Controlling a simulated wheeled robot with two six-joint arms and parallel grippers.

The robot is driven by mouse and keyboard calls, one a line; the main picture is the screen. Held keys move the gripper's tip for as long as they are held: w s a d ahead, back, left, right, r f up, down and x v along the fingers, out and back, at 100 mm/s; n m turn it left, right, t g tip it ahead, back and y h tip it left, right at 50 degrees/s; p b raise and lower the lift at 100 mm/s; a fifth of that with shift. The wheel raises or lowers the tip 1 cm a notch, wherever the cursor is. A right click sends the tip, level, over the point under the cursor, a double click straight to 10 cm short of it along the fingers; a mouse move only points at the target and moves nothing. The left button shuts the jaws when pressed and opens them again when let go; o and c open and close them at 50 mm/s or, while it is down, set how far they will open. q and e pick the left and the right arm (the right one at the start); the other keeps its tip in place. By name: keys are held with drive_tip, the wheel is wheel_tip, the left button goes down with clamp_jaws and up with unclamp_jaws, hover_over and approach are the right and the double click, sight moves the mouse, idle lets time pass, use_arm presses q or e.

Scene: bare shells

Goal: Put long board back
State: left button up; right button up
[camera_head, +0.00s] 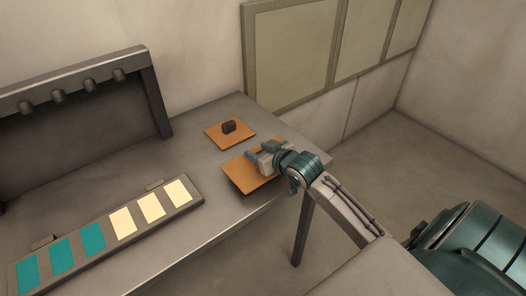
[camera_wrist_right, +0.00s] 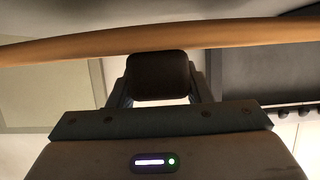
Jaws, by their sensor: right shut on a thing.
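My right gripper (camera_head: 261,160) is shut on the dark knob (camera_wrist_right: 158,76) of an orange-brown board (camera_head: 243,177). In the right wrist view the board's edge (camera_wrist_right: 60,48) runs across the whole picture width, just beyond the knob. In the head view this board is at the table's right end, partly hidden by the gripper. It looks slightly tilted; I cannot tell whether it touches the table. A second orange-brown board (camera_head: 213,131) with a dark knob (camera_head: 229,127) lies flat behind it. My left gripper is out of view.
The grey table (camera_head: 190,165) is clear between the boards and a long panel (camera_head: 197,194) with teal and cream squares at the front left. A dark-backed frame (camera_head: 75,135) with several knobs along its top bar stands at the back left. Wall panels (camera_head: 290,55) are behind.

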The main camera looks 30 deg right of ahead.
drive_tip(key=shift+w+d, duration=0.7)
drive_tip(key=shift+d, duration=0.35)
drive_tip(key=shift+d+f, duration=0.1)
drive_tip(key=shift+f, duration=0.2)
drive_tip(key=shift+f+p, duration=0.6)
drive_tip(key=shift+f, duration=0.95)
drive_tip(key=shift+f, duration=0.1)
drive_tip(key=o, duration=1.1)
